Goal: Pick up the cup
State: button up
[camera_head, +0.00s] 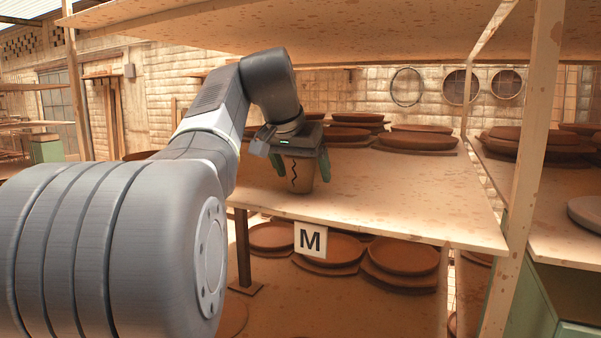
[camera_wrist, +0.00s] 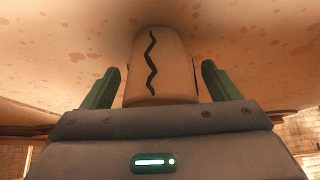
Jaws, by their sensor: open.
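The cup (camera_head: 299,176) is tan with a dark zigzag line down its side. It stands upright on the wooden shelf board (camera_head: 420,195), near the front edge. My gripper (camera_head: 300,169) is at the cup, with one green finger on each side of it. In the wrist view the cup (camera_wrist: 160,68) is between the two open fingers of my gripper (camera_wrist: 160,88), with a visible gap on both sides. The top of the cup is partly hidden by the gripper body in the head view.
Brown round plates (camera_head: 418,140) lie in stacks behind the cup on the same shelf. More plates (camera_head: 400,256) lie on the level below. A wooden post (camera_head: 530,150) stands to the right, and another board is overhead.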

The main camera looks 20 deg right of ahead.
jog(key=shift+w+d+f, duration=0.1)
jog(key=shift+d+f, duration=0.05)
jog(key=shift+f, duration=0.2)
jog(key=c, duration=1.1)
jog(key=shift+r, duration=0.1)
